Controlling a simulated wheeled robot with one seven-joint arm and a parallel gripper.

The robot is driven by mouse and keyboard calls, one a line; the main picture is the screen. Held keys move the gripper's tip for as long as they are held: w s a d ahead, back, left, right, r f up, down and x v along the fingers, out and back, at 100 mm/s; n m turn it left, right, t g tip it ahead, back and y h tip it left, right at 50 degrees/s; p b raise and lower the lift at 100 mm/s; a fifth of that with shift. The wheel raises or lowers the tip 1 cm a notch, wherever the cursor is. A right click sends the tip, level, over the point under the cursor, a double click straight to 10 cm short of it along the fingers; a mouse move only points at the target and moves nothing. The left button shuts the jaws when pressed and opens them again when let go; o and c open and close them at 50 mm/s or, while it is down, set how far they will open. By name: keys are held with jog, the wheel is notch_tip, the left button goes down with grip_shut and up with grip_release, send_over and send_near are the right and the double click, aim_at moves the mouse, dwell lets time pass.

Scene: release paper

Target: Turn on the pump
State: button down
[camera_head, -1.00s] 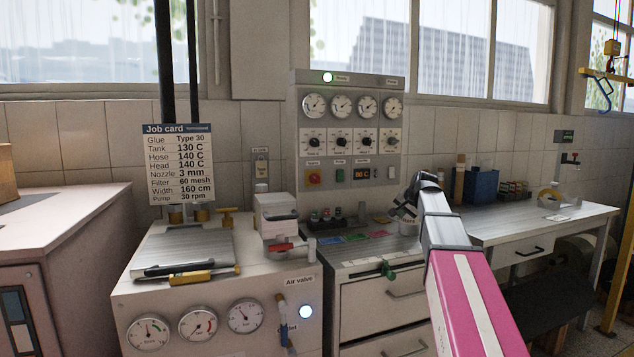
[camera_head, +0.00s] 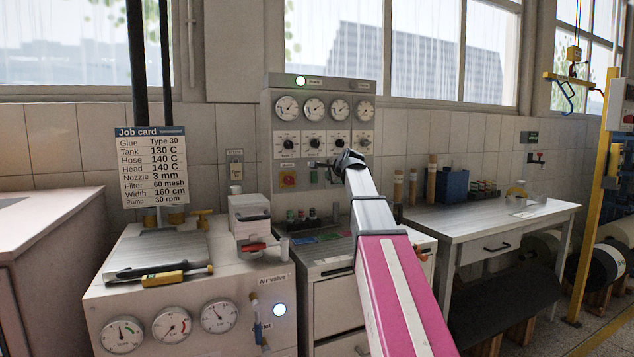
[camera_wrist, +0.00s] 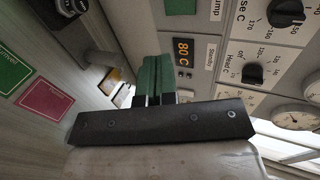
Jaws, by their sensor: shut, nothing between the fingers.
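The control panel (camera_head: 268,152) stands against the wall with gauges and knobs. A green button (camera_wrist: 181,6) sits beside the "Pump" label (camera_wrist: 214,8) at the top of the wrist view; in the head view it shows small at the panel's lower part (camera_head: 313,176). My gripper (camera_wrist: 157,58) has green fingers, shut and empty. Its tips point toward the panel, just below the green button in the wrist picture; I cannot tell whether they touch. In the head view my arm reaches up to the panel's lower right and hides the display, which reads 80 C (camera_wrist: 183,50).
A Standby label (camera_wrist: 208,56) and black knobs (camera_wrist: 252,73) are close to my fingers. The glue tank unit (camera_head: 190,290) stands at left, and a workbench (camera_head: 490,222) at right.

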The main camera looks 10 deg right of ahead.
aim_at(314, 178)
jog(key=x, duration=1.2)
jog(key=shift+w+r, duration=0.25)
jog(key=shift+w, duration=0.3)
jog(key=shift+w+a+f, duration=0.1)
jog(key=shift+w+a, duration=0.1)
jog(key=shift+w, duration=0.3)
jog(key=shift+w+a+f, duration=0.1)
jog(key=shift+w, duration=0.15)
jog(key=shift+r, duration=0.9)
